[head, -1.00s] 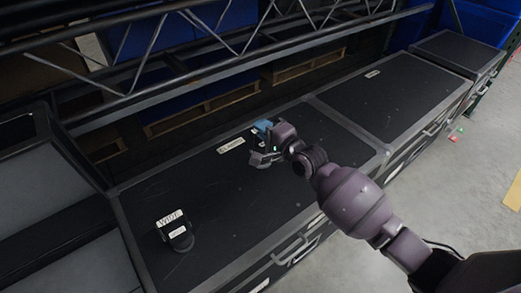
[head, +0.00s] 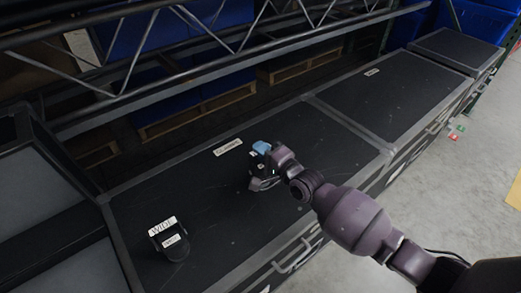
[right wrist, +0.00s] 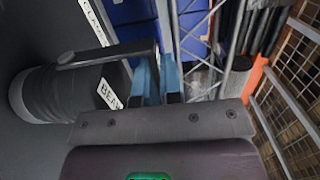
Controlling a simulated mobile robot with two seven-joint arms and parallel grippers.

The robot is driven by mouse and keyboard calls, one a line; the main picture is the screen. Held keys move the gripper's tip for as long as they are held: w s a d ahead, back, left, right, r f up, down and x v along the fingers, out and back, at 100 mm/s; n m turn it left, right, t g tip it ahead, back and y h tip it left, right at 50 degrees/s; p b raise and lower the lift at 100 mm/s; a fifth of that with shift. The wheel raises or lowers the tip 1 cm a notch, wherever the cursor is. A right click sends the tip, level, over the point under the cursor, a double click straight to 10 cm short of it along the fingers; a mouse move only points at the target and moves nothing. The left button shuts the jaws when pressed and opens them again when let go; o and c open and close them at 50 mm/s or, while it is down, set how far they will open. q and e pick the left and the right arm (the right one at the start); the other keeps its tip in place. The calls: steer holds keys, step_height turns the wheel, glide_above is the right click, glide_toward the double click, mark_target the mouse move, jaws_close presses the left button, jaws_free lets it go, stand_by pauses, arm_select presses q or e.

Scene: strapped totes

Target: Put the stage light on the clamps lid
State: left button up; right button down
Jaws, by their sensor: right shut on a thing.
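The stage light (head: 256,171) in my right gripper (head: 263,149) is a dark cylinder with a yoke and small white tags. In the right wrist view its barrel (right wrist: 60,92) has a tag reading "BEA". The blue fingers of my right gripper (right wrist: 160,78) are shut on its yoke. The light is over the black clamps lid (head: 205,195), near the front side of the white label (head: 228,147), which shows "CLAM" in the right wrist view (right wrist: 93,20). I cannot tell if the light touches the lid. My left gripper is out of view.
A second dark light (head: 177,248) tagged "WIDE" stands at the lid's near left. Another black case lid (head: 385,90) on the right is bare except for a label. A metal truss (head: 140,62) runs behind the cases. The clamps lid is clear between the two lights.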

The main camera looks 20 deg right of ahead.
steer(key=shift+f, duration=0.1)
steer(key=c, duration=1.7)
jaws_free()
steer(key=shift+f, duration=0.15)
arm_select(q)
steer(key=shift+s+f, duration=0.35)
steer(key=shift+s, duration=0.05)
arm_select(e)
steer(key=o, duration=0.4)
steer(key=shift+r, duration=0.3)
steer(key=shift+s+d, duration=0.15)
steer(key=shift+s, duration=0.1)
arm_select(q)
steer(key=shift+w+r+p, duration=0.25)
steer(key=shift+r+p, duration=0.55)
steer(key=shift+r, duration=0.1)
arm_select(e)
steer(key=s+d+f+n+g+h, duration=0.2)
steer(key=s+d+f+n, duration=0.1)
steer(key=s, duration=1)
steer(key=s+d+f+n+g+h, duration=0.2)
steer(key=s+d+n, duration=0.3)
steer(key=s, duration=0.8)
steer(key=s+d+f+n+g+h, duration=0.1)
steer(key=s+d+f+n+h, duration=0.3)
steer(key=s, duration=0.9)
steer(key=shift+s+f+n+g, duration=0.35)
steer(key=shift+f+n+g, duration=0.05)
steer(key=shift+n, duration=0.5)
